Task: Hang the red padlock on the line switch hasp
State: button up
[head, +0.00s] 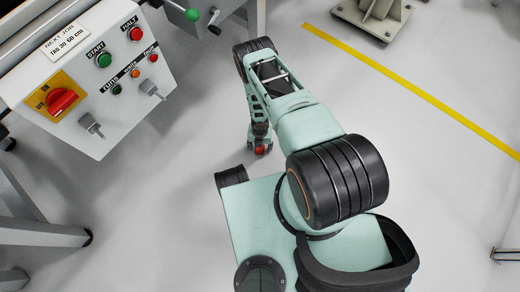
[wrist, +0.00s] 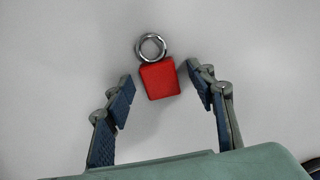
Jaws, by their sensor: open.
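The red padlock (wrist: 160,80) shows in the wrist view as a red block with a round metal shackle at its top. It lies between the two open fingers of my gripper (wrist: 161,76), with a visible gap on each side. In the head view the padlock (head: 261,150) is a small red spot at the tip of my gripper (head: 260,139), over grey floor. I cannot tell whether it rests on the floor. The line switch (head: 62,101) is a red rotary knob on a yellow plate on the control panel at left. I cannot clearly make out its hasp.
The white control panel (head: 95,70) carries a green START button (head: 103,60), a red HALT button (head: 136,33), small lamps and two protruding grey fittings. Metal legs (head: 40,232) stand at lower left. A yellow line (head: 420,92) crosses the floor at right.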

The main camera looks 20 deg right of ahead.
jog(key=shift+c, duration=0.5)
grip_shut()
jog(key=shift+r, duration=0.2)
